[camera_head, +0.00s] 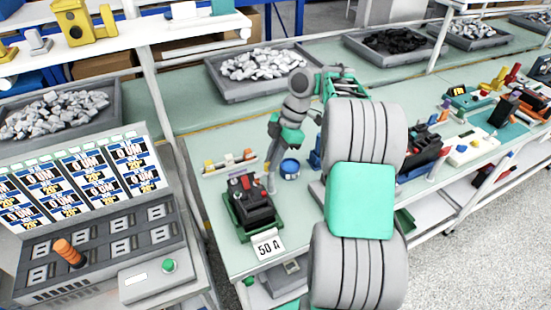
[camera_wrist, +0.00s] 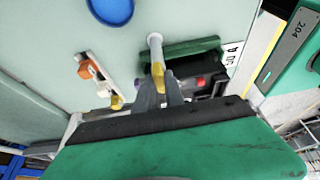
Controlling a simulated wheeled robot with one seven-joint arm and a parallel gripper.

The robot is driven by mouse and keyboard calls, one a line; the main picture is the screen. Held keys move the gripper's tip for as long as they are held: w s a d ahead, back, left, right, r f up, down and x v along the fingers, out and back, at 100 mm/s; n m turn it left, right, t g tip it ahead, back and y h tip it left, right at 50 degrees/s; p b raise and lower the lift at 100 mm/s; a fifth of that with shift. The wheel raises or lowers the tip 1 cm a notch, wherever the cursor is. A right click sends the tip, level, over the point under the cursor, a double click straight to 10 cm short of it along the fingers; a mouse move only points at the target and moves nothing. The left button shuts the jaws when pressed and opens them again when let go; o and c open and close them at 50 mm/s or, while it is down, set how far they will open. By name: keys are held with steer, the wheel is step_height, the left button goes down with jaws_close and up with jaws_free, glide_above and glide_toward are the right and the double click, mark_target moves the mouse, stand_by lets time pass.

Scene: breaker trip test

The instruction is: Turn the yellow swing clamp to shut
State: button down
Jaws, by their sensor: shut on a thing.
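The yellow swing clamp (camera_wrist: 158,73) shows in the wrist view between my gripper's two grey fingers, beside a pale upright post (camera_wrist: 155,42). My gripper (camera_wrist: 160,88) is shut on the clamp. The fingers hide part of it. The post (camera_head: 272,183) also shows in the head view, with my gripper (camera_head: 271,150) above the bench near its top; the clamp cannot be made out there. A dark breaker (camera_head: 250,200) with red parts sits in a green fixture (camera_head: 236,224) just beside the post. The fixture also shows in the wrist view (camera_wrist: 190,47), partly hidden by my gripper.
A "50 A" card (camera_head: 268,245) stands in front of the fixture. A blue round dish (camera_head: 290,168) and a rack of small coloured parts (camera_head: 229,162) are close by. A grey socket tray (camera_head: 100,250) stands at left. Other breaker stations line the bench at right.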

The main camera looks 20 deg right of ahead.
steer(key=c, duration=1.4)
jaws_free()
steer(key=shift+c, duration=0.2)
steer(key=p+v, duration=0.4)
steer(key=v, duration=0.3)
steer(key=shift+d+r, duration=0.2)
steer(key=shift+r, duration=0.15)
